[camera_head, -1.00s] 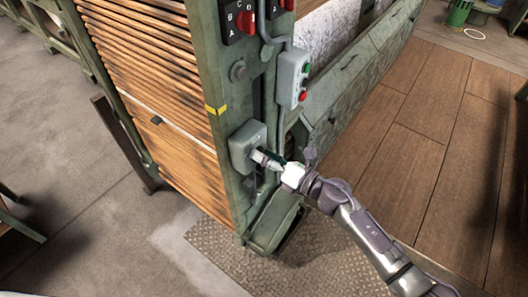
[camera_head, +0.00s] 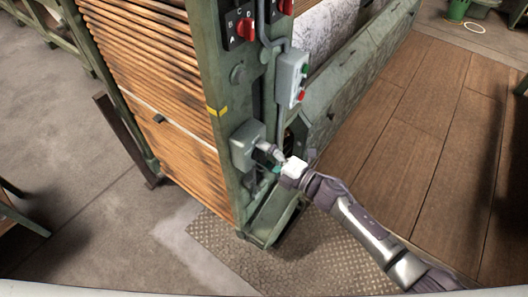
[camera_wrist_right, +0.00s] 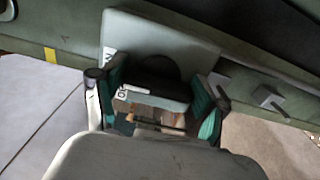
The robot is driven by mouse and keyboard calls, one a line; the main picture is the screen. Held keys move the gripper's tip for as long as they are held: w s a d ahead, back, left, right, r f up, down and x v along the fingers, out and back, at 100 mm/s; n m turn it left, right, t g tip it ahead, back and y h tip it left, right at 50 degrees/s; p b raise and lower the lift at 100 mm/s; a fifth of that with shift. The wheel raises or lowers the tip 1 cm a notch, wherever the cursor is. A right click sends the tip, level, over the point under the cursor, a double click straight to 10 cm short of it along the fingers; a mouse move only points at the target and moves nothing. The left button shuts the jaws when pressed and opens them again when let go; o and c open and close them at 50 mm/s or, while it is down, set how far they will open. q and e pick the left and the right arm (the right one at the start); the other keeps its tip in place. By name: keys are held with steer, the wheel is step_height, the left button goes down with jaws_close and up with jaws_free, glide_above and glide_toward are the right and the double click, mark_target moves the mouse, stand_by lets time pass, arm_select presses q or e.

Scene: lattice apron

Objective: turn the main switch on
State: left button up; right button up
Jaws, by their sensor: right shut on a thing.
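The main switch is a grey-green box (camera_head: 243,143) low on the green machine post, and it also fills the upper middle of the wrist view (camera_wrist_right: 150,35). Its handle (camera_wrist_right: 150,100) is a block with a dark top and a pale marked label, standing out from a dark round hub. My right gripper (camera_head: 270,157) is at the front of the box, and its teal-padded fingers (camera_wrist_right: 158,102) are shut on the handle from both sides. In the head view the gripper mostly hides the handle. The label's writing is unclear. My left gripper is not in view.
Above the switch is a grey button box (camera_head: 291,78) with red and green buttons and a conduit. Red selector knobs (camera_head: 245,28) sit higher up. Wooden slats (camera_head: 150,85) cover the machine's left side. Wood flooring (camera_head: 430,130) to the right is clear.

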steer(key=shift+m, duration=0.3)
steer(key=o, duration=1.2)
steer(key=shift+c, duration=0.2)
steer(key=v, duration=1.2)
steer(key=shift+f, duration=0.1)
